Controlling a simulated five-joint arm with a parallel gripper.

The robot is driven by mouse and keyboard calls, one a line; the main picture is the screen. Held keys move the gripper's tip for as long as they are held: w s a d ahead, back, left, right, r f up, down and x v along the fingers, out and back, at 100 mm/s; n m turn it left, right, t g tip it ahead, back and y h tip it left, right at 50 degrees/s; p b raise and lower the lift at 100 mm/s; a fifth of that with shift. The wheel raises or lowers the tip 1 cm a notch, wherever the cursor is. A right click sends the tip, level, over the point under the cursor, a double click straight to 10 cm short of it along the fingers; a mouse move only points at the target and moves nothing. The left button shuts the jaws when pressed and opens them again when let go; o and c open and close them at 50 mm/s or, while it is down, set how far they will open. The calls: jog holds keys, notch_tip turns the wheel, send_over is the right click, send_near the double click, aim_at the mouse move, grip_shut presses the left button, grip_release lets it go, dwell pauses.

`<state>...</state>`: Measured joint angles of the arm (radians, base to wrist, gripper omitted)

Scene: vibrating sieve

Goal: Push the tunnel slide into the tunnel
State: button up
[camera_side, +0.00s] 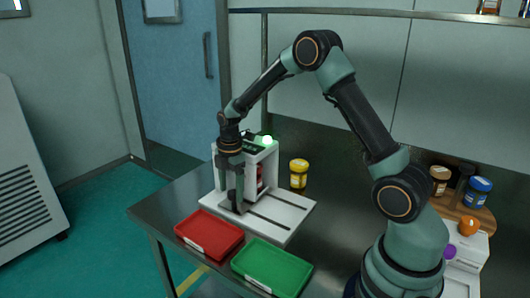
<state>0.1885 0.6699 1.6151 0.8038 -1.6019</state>
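A white box-shaped machine (271,163) with a green top panel and a lit lamp stands on the table; its opening appears to be the tunnel. A white base plate (287,211) with dark slots extends in front of it. A dark red item (261,172) shows partly inside the opening. I cannot clearly make out the tunnel slide. My gripper (238,208) points down at the left front of the machine, low over the base plate. It hides part of the machine's front. Its fingers are too small and dark to tell whether they are open or hold anything.
A red tray (209,233) and a green tray (272,267) lie empty in front of the plate. A yellow-capped jar (299,174) stands right of the machine. Several jars and a white device (468,247) with an orange ball are at the right. The table's left end is clear.

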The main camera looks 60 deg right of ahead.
jog(key=shift+s, duration=0.1)
notch_tip(320, 180, up, 12)
jog(key=shift+s, duration=0.25)
dwell(0.4)
jog(key=s+a+r+m+t, duration=0.2)
jog(key=s+a+r+m, duration=0.1)
jog(key=s+m, duration=0.5)
jog(key=s+a+r+m+t, duration=0.3)
jog(key=s+a+m, duration=0.3)
jog(key=s+m, duration=0.2)
jog(key=shift+s+r, duration=0.6)
jog(key=shift+s, duration=0.1)
